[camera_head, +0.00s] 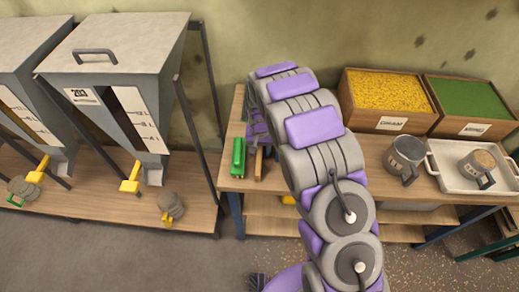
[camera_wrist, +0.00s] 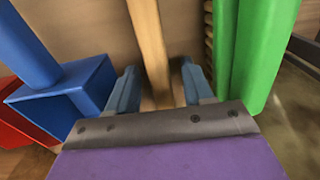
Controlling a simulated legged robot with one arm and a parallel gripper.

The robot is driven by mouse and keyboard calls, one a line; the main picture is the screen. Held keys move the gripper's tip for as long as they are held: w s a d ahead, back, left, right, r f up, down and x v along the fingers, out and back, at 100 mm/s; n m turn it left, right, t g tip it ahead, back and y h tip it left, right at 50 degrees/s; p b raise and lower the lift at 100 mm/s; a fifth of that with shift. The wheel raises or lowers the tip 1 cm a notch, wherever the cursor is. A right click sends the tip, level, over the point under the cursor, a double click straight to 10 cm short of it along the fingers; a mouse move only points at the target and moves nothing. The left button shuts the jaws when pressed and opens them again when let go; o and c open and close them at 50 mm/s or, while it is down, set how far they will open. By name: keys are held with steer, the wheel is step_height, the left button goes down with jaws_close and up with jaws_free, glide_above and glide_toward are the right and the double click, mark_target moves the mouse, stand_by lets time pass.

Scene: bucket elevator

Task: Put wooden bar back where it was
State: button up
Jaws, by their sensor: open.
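The wooden bar (camera_wrist: 150,42) shows in the wrist view as a long pale strip running away from me between my fingers. My gripper (camera_wrist: 159,76) is open, with one blue-grey finger on each side of the bar and gaps visible between. In the head view, the wooden bar (camera_head: 259,164) is a short brown piece at the left end of the workbench, just right of a green block (camera_head: 238,157). My arm reaches over the bench there, and my fingers are hidden in that view.
The green piece (camera_wrist: 258,45) stands close right of my gripper in the wrist view. A blue object (camera_wrist: 75,95) and a red one (camera_wrist: 22,125) lie left. Yellow and green grain boxes (camera_head: 388,92) (camera_head: 468,108), a mug (camera_head: 404,158) and a white tray (camera_head: 455,180) occupy the bench's right.

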mark_target(260, 149)
step_height(260, 149, up, 11)
steer(key=p, duration=0.3)
steer(key=s+d+r, duration=0.6)
steer(key=r, duration=0.3)
steer(key=s+d+r, duration=0.6)
steer(key=s, duration=0.5)
steer(key=s+d+r+g, duration=0.1)
steer(key=s+d, duration=0.1)
steer(key=s, duration=0.9)
steer(key=s+d+r, duration=0.2)
steer(key=s, duration=0.9)
steer(key=shift+s+d+g, duration=0.2)
steer(key=shift+s+g, duration=0.2)
